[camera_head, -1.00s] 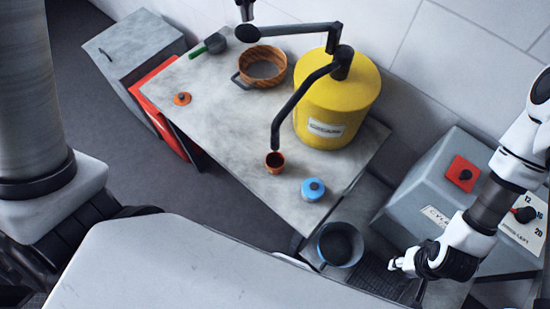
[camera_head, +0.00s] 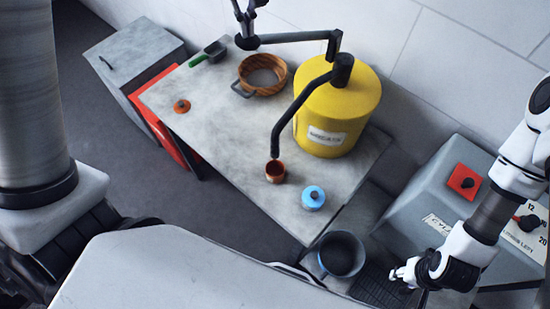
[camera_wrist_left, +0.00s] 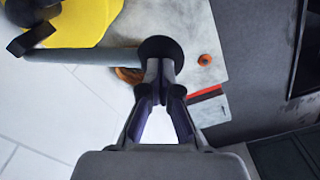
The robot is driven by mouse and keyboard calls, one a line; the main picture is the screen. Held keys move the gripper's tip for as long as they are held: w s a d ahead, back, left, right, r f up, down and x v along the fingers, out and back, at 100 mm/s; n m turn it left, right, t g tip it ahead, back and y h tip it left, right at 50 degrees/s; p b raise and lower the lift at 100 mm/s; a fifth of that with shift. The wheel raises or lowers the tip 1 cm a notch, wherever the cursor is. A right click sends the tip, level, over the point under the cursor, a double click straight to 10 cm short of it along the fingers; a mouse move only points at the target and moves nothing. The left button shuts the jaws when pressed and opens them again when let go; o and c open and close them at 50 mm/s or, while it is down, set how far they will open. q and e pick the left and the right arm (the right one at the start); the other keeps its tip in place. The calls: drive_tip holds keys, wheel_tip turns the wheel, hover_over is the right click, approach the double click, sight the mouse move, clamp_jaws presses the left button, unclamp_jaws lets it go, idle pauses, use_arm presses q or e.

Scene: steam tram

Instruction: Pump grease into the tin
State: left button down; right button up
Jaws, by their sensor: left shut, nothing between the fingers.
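A small copper-coloured tin (camera_head: 275,175) stands on the grey table, beneath the end of the black spout (camera_head: 286,115) of the yellow grease drum (camera_head: 345,112). The pump's dark lever (camera_head: 295,37) reaches left from the drum top and ends in a black round knob (camera_head: 246,42). My left gripper (camera_head: 245,33) comes in at the top edge, shut and empty, its tips at the knob. In the left wrist view the fingertips (camera_wrist_left: 160,64) are together at the knob (camera_wrist_left: 161,50); contact is unclear. My right gripper (camera_head: 402,274) is at the lower right, its jaws too small to read.
A wooden-sided pan (camera_head: 263,88), a green-handled scoop (camera_head: 208,54) and an orange lid (camera_head: 182,106) are on the table (camera_head: 215,130). A dark bucket (camera_head: 341,253) and a grey switch box (camera_head: 425,195) are at the right.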

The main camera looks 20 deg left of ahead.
sight(248, 45)
use_arm(q)
drive_tip(key=shift+f+b, duration=2.3)
drive_tip(key=shift+f, duration=3.1)
wheel_tip(248, 45, up, 6)
drive_tip(key=p, duration=0.5)
drive_tip(key=shift+s+f, duration=0.1)
drive_tip(key=shift+f, duration=0.05)
wheel_tip(248, 45, up, 2)
drive_tip(key=shift+r+p, duration=0.25)
drive_tip(key=shift+p, duration=0.9)
drive_tip(key=shift+r, duration=2.3)
drive_tip(key=shift+f+b, duration=0.1)
drive_tip(key=shift+b, duration=0.2)
